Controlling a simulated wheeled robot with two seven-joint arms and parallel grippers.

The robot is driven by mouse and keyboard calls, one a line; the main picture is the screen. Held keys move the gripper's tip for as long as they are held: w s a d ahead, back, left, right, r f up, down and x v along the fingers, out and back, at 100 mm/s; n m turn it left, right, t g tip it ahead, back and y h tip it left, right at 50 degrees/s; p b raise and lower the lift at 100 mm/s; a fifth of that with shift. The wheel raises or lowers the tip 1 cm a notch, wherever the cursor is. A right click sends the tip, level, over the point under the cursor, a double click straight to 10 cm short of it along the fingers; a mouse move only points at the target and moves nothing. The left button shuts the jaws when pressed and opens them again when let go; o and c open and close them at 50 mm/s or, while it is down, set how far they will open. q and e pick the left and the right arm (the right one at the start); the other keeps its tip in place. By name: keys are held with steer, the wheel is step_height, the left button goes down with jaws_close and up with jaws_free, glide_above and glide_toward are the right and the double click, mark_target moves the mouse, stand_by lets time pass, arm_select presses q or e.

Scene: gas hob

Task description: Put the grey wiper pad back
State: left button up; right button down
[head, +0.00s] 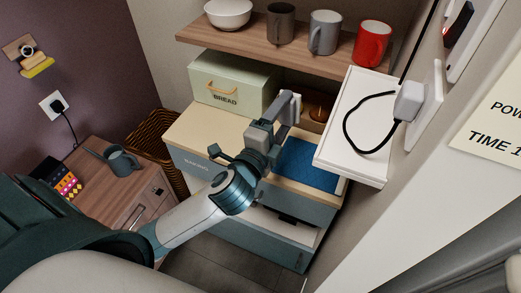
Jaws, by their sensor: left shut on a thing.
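My left gripper (288,108) reaches in from the lower left, over the cream-topped cabinet. It is shut on a small light grey block that looks like the grey wiper pad (295,108). The fingers hide part of the pad. They are held up in front of the space below the wooden shelf, left of a brown object (317,108). I cannot tell whether the pad touches anything else. My right gripper is not in view.
A blue mat (310,165) lies on the cabinet (190,125), with a BREAD box (232,85) behind. The shelf (235,45) above holds a bowl (228,13) and mugs, including a red one (372,43). A white ledge (345,125) with a cable juts out at right.

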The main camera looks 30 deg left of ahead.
arm_select(q)
steer(key=w+f+g+p, duration=0.1)
steer(key=w+f+g, duration=0.1)
steer(key=f+g, duration=0.1)
steer(key=w+d+f+m+g+h+p, duration=0.1)
steer(key=w+f+g, duration=0.1)
steer(key=w+f+m+g+p, duration=0.1)
steer(key=w+f+g, duration=0.1)
steer(key=f+g, duration=0.1)
steer(key=shift+w+d+f+g+h, duration=0.3)
steer(key=shift+w+f+h, duration=0.05)
steer(key=shift+h, duration=0.05)
steer(key=g, duration=0.1)
steer(key=a+g+p, duration=0.1)
steer(key=shift+s+f+m+g, duration=0.1)
steer(key=shift+f+m+g, duration=0.2)
steer(key=shift+f+m, duration=0.1)
steer(key=a+g, duration=0.1)
steer(key=s+a+g+p, duration=0.1)
steer(key=a+r+m+g+y+p, duration=0.1)
steer(key=g, duration=0.1)
steer(key=shift+s+a, duration=0.4)
steer(key=s+a+r+g, duration=0.1)
steer(key=a+r, duration=0.1)
steer(key=s+a+r+g+p, duration=0.1)
steer(key=s+a+r, duration=0.1)
steer(key=shift+s+m+g+y, duration=0.2)
steer(key=shift+m+g+y, duration=0.2)
steer(key=shift+c, duration=0.7)
steer(key=shift+f, duration=0.1)
